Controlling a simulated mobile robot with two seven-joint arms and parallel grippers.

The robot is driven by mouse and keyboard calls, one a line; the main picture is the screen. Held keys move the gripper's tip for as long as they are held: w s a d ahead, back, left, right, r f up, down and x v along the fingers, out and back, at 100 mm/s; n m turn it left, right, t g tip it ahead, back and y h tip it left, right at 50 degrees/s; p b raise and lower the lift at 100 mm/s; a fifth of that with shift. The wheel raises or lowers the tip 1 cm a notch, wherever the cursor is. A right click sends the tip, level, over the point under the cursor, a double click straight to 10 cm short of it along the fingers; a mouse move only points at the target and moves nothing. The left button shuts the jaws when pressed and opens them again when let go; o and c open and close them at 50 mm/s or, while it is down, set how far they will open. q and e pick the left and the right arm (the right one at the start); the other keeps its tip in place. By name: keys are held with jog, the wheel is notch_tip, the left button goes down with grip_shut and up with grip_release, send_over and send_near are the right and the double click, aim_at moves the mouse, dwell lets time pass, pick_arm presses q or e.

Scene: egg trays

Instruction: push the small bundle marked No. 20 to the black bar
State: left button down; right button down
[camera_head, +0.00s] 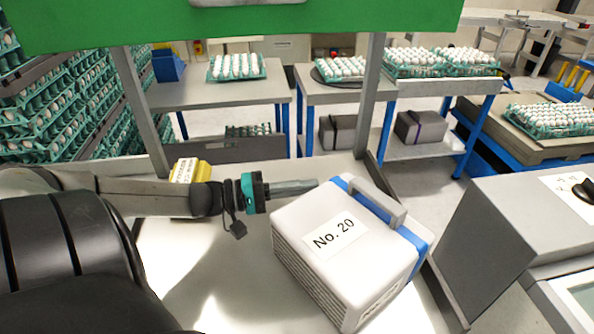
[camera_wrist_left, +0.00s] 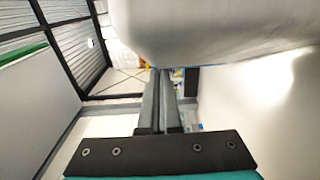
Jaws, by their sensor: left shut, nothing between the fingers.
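The bundle marked No. 20 (camera_head: 310,262) is a pale, boxy pack with a blue strap and a grey handle-like piece on top. It sits at an angle on the light table. In the left wrist view the bundle (camera_wrist_left: 215,30) is the large pale shape along the top. My left gripper (camera_head: 314,184) is shut and empty beside the bundle's far left edge. Its fingers also show in the left wrist view (camera_wrist_left: 163,80). I cannot tell whether they touch the bundle. A dark strip (camera_head: 446,300) runs along the table's right edge; I cannot tell whether it is the black bar. My right gripper is out of view.
A yellow labelled box (camera_head: 190,172) stands behind my left arm. Grey posts (camera_head: 375,85) and a green panel (camera_head: 230,22) frame the table. A grey machine (camera_head: 505,220) stands to the right. Egg trays (camera_head: 237,67) fill the background.

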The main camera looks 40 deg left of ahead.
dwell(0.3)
pick_arm(q)
jog(key=p+v, duration=0.4)
jog(key=v, duration=1.1)
jog(key=shift+s, duration=0.15)
